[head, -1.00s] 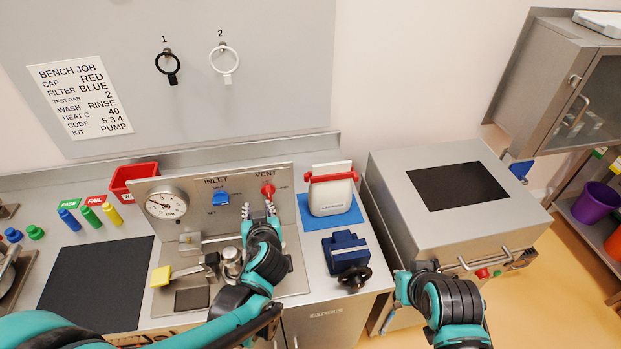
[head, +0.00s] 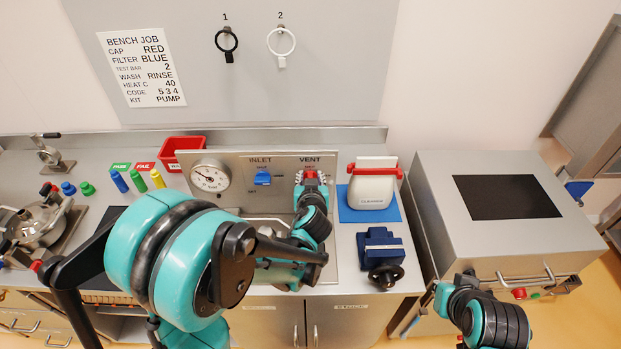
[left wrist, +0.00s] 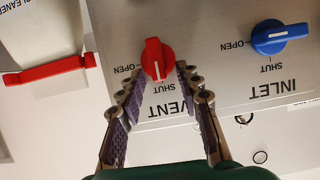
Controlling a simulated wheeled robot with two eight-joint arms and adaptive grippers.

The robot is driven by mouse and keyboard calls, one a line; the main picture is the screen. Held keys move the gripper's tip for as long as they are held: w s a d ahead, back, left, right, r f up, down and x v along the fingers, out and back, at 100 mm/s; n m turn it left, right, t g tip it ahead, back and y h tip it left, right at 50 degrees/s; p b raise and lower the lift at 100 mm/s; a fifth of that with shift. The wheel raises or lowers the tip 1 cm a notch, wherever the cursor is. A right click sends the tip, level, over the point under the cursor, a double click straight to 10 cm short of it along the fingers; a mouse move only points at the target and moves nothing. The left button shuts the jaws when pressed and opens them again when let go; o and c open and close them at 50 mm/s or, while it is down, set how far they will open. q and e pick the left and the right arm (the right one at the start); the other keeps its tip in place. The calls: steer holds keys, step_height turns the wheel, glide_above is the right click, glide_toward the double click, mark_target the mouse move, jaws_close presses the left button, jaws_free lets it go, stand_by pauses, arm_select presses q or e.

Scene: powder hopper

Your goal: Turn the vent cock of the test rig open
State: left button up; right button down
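The red vent cock (left wrist: 157,60) is on the test rig's upright panel (left wrist: 213,90), which shows upside down in the left wrist view. Its handle lies roughly up and down there, in line with the SHUT label; OPEN is to its left. My left gripper (left wrist: 160,88) is open, with a fingertip close to each side of the cock. I cannot tell whether they touch it. In the head view my left gripper (head: 312,180) is at the VENT label and mostly covers the cock.
The blue inlet cock (head: 263,178) is left of the vent, beside the pressure gauge (head: 210,177). A white container with a red clamp (head: 374,183) stands close on the right, with a dark blue block (head: 380,246) in front. A steel cabinet (head: 500,235) is further right.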

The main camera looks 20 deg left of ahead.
arm_select(q)
jaws_close()
